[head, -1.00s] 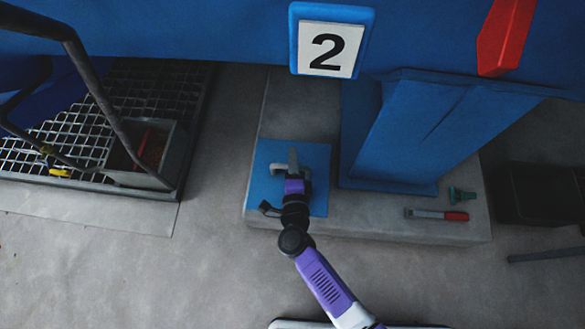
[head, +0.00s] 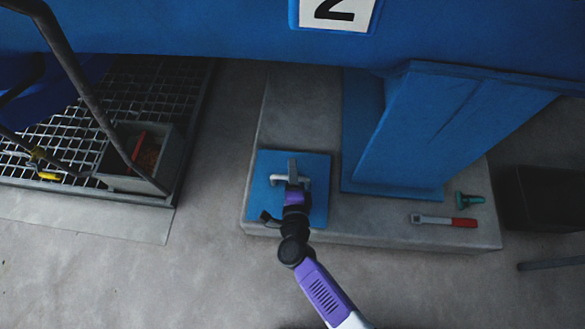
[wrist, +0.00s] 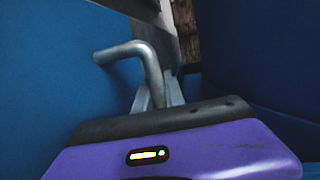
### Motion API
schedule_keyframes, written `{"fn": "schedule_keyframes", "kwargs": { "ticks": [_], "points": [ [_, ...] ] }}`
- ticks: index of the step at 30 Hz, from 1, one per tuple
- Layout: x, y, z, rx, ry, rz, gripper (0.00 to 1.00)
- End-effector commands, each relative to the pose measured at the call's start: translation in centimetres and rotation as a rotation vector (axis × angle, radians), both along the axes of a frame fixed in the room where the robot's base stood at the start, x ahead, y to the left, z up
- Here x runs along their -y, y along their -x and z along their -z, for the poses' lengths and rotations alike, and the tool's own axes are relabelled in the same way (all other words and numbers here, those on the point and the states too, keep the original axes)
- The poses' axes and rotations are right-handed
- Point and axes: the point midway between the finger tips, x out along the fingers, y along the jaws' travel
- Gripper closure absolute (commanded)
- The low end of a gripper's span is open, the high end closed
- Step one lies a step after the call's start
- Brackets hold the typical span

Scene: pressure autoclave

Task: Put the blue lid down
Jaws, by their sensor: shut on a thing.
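The blue lid (head: 264,178) is a flat square plate with a grey bar handle (head: 307,182). In the head view it lies flat over the left front part of a concrete plinth (head: 345,222). I cannot tell whether it touches the plinth or hovers just above it. My gripper (head: 292,174) is shut on the handle, near the middle of the lid. In the wrist view the lid's blue face (wrist: 50,80) fills the left side, and the bent grey handle (wrist: 148,62) runs down between my fingers, whose grip is partly hidden by the purple gripper body.
A blue support leg (head: 425,130) stands on the plinth right of the lid. A red-handled tool (head: 445,220) and a small green part (head: 468,200) lie farther right. A metal grating (head: 65,170) with a grey box (head: 165,170) and rails is at the left.

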Motion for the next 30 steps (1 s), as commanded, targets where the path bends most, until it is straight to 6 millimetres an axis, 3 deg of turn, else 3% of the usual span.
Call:
{"fn": "schedule_keyframes", "kwargs": {
  "ticks": [3, 4, 6, 7, 19, 30],
  "points": [
    [-0.1, -0.1, 0.0, 0.004, -0.002, 0.001, 1.0],
    [0.0, 0.0, 0.3, 0.0, -0.001, 0.001, 0.8],
    [0.0, 0.0, 0.2, 0.0, -0.001, 0.001, 0.66],
    [0.0, 0.0, 0.3, 0.0, -0.001, 0.001, 0.64],
    [0.0, 0.1, -0.1, 0.0, 0.001, -0.001, 0.64],
    [0.9, 6.8, -1.7, -0.003, 0.002, -0.001, 0.64]
  ]
}}
